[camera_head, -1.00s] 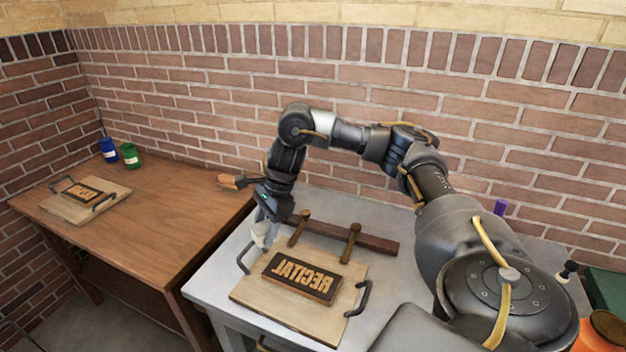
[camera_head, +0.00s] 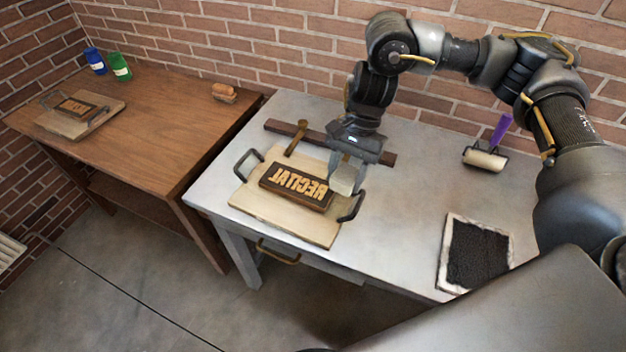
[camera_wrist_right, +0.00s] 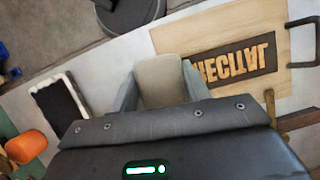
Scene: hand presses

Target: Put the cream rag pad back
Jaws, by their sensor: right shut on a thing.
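My right gripper (camera_head: 347,165) is shut on the cream rag pad (camera_head: 343,182), a pale, blocky pad. It holds the pad at the right end of the dark block lettered RECITAL (camera_head: 297,187), near the right handle of its wooden board (camera_head: 270,214). I cannot tell whether the pad touches the block or board. In the right wrist view the pad (camera_wrist_right: 160,80) sits between the two fingers of the gripper (camera_wrist_right: 158,90), with the lettered block (camera_wrist_right: 232,62) to its right. My left gripper is not in view.
An ink slab (camera_head: 480,252) and a purple-handled roller (camera_head: 486,158) lie to the right on the grey table (camera_head: 400,215). A dark bar (camera_head: 283,128) lies behind the board. The brown table (camera_head: 170,115) holds another board, blue and green cans and a tan item (camera_head: 224,92).

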